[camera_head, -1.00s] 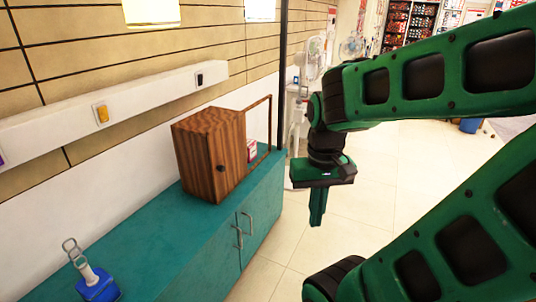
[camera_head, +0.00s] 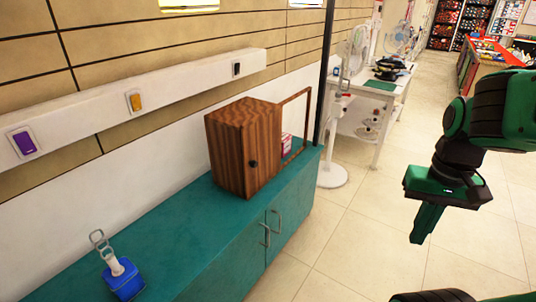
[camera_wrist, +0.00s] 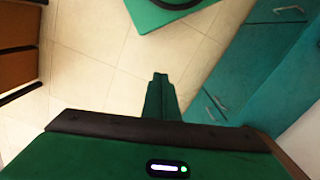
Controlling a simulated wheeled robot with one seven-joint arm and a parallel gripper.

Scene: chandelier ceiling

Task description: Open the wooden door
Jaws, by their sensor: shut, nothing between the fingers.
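A striped brown wooden cabinet (camera_head: 228,145) stands on the teal counter. Its wooden door (camera_head: 266,140) appears closed, with a dark round knob (camera_head: 254,163) on the front near the left edge. A thin wooden frame (camera_head: 294,122) with a see-through middle adjoins it on the right. My gripper (camera_head: 418,238) hangs over the floor, well to the right of the cabinet and apart from it. It is shut and empty, pointing down. In the wrist view the closed fingers (camera_wrist: 160,80) are over floor tiles; the cabinet door cannot be made out there.
The teal counter (camera_head: 160,230) has cupboard doors with metal handles (camera_head: 266,235). A blue object with a metal loop (camera_head: 122,278) stands at its near left. A white fan (camera_head: 335,175) and a white table (camera_head: 378,100) stand behind. Floor between counter and gripper is clear.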

